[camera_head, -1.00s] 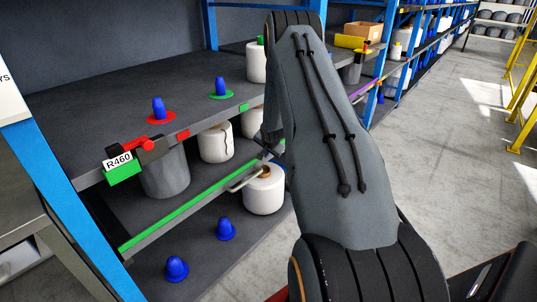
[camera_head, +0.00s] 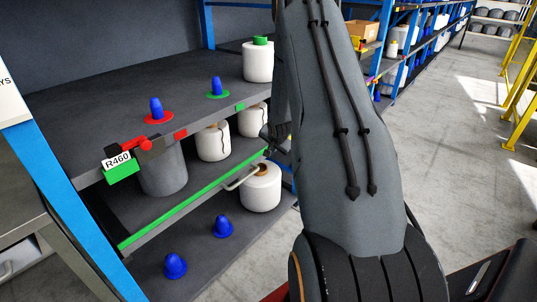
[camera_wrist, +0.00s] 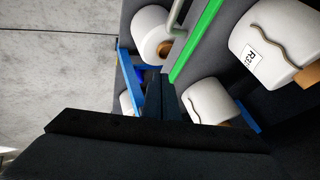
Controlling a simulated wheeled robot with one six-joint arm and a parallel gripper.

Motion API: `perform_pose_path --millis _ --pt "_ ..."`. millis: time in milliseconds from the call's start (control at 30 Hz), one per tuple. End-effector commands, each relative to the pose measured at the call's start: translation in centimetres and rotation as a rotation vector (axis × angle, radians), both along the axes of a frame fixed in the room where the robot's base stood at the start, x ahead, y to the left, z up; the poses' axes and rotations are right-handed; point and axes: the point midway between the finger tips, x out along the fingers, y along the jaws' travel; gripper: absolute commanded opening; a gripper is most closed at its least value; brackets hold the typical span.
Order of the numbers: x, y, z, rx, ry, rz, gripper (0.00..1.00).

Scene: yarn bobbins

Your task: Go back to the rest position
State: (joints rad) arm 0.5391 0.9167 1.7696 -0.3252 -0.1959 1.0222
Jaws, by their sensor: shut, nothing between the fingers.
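My gripper (camera_wrist: 163,92) is shut with nothing between its fingers; in the wrist view it shows dark from below, in front of the rack. In the head view my grey arm (camera_head: 350,130) stands upright beside the shelves, and only a dark bit of the gripper shows at its left edge, the rest hidden. A white bobbin (camera_head: 261,192) stands near the green-edged shelf's right end. More white bobbins (camera_head: 213,142) stand on the middle shelf. In the wrist view a white bobbin (camera_wrist: 265,45) with a label and a trailing yarn end lies nearest, apart from the fingers.
Blue cones (camera_head: 157,110) sit on red and green discs on the top shelf, and two more (camera_head: 176,266) are on the bottom shelf. A grey bucket (camera_head: 163,172) and the R460 tag (camera_head: 117,161) are at left. The floor (camera_head: 450,150) at right is clear.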

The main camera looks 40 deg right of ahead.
Motion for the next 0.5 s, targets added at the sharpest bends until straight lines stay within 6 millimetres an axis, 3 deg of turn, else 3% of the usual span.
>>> perform_pose_path --millis 200,500 --pt "-1.1 0.7 1.9 -0.001 0.0 0.002 0.0" --pt "-1.4 1.1 2.2 0.0 0.001 0.005 0.0"
